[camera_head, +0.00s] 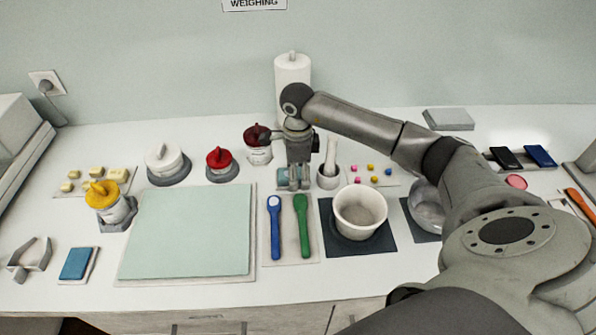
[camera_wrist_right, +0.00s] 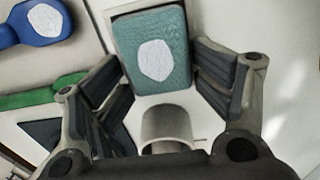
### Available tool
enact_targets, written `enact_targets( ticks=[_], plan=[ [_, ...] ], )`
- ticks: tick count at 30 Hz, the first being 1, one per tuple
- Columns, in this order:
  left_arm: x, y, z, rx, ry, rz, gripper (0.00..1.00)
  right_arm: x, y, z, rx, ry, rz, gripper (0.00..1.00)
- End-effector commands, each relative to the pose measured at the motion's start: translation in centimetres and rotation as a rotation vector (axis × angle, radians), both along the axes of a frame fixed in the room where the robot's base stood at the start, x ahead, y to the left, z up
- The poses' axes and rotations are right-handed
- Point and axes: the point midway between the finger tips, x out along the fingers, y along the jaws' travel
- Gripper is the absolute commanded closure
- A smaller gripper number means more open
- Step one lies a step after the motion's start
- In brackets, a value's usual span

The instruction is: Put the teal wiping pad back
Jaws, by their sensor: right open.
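The teal wiping pad (camera_wrist_right: 152,50) is a rounded block with a white patch on top. It appears to lie on a pale base at the back middle of the bench, and part of it shows beside my gripper in the head view (camera_head: 282,176). My right gripper (camera_head: 293,186) points down right over the pad. In the right wrist view its open fingers (camera_wrist_right: 157,72) stand to either side of the pad's near end. I see nothing held, and I cannot tell whether the fingers touch the pad. My left gripper is not in view.
A red-lidded jar (camera_head: 258,152) and a paper roll (camera_head: 291,75) stand behind. Blue (camera_head: 275,232) and green spoons (camera_head: 302,228) lie in front. A large pale green mat (camera_head: 190,230) is bare.

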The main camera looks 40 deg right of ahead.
Motion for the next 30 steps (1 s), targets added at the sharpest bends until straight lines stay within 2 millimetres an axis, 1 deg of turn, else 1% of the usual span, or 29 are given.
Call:
enact_targets(
  ticks=[1,12,17,21,22,24,30],
  plan=[
    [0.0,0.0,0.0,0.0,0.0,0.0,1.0,-0.2,0.1,-0.4,-0.001,0.008,0.003,0.35],
    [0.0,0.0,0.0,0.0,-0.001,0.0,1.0,-0.1,0.0,-0.1,-0.001,0.004,0.003,0.35],
    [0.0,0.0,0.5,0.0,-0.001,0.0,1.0,-0.1,0.0,0.5,-0.001,0.003,0.003,0.35],
    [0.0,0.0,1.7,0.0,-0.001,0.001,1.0,0.0,0.0,1.9,-0.001,0.0,0.002,0.35],
    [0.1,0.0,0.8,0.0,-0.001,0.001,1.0,0.2,-0.1,2.2,-0.001,-0.006,0.002,0.35],
    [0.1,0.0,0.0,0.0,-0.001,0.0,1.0,0.2,-0.1,3.8,-0.003,-0.009,0.002,0.35],
    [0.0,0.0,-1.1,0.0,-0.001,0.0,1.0,0.2,-0.1,8.3,-0.001,-0.009,0.001,0.35]
  ],
)
